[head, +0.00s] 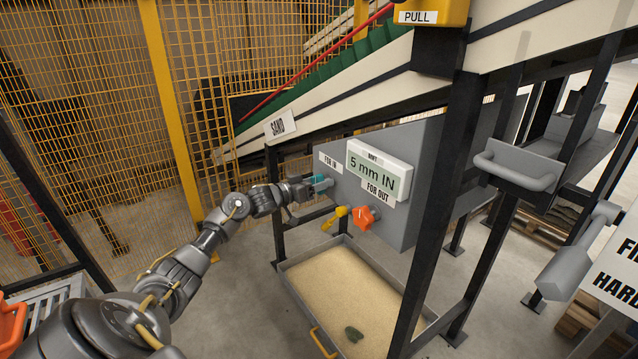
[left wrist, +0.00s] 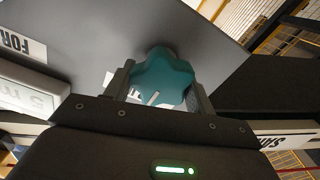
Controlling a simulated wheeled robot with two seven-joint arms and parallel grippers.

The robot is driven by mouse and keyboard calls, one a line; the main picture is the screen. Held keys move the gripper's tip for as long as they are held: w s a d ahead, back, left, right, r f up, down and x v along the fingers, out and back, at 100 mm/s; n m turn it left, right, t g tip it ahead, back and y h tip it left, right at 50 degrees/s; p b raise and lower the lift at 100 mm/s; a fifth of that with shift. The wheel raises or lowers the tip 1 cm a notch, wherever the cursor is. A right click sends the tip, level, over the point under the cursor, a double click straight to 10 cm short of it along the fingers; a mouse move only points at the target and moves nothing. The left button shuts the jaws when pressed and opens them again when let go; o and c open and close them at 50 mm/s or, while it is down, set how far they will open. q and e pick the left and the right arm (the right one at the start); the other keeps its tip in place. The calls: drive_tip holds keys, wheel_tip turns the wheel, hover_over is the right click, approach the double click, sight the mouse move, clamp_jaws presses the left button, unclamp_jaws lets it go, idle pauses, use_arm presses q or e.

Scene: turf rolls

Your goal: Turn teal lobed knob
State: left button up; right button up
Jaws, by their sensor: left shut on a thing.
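The teal lobed knob (head: 318,181) sits on the grey panel (head: 404,139), under the "FOR IN" label (head: 330,163). It also shows in the left wrist view (left wrist: 162,76), with a white mark on its face. My left gripper (head: 318,186) reaches it from the left, and its two fingers (left wrist: 158,88) stand on either side of the knob, shut on it. Part of the knob is hidden behind the fingers in the head view. A display (head: 379,170) on the panel reads "5 mm IN". My right gripper is not in view.
An orange lobed knob (head: 366,218) and a yellow handle (head: 335,217) are close to the right of my left gripper. A sand-filled tray (head: 285,272) lies below. Black posts (head: 443,200) stand at right, and a yellow mesh fence (head: 85,110) is behind my arm.

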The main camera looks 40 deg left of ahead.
use_arm(q)
drive_tip(key=m, duration=0.2)
drive_tip(key=shift+r+m+p, duration=0.1)
drive_tip(key=shift+m+p, duration=0.25)
drive_tip(key=shift+m, duration=0.05)
drive_tip(key=shift+d+m, duration=0.1)
drive_tip(key=shift+m, duration=1.6)
drive_tip(key=shift+d+m, duration=0.1)
drive_tip(key=shift+m, duration=2.2)
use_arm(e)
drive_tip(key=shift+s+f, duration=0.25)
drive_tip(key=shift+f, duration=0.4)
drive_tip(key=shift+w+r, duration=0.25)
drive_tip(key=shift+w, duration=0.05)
use_arm(q)
drive_tip(key=o, duration=1)
drive_tip(key=shift+d, duration=0.1)
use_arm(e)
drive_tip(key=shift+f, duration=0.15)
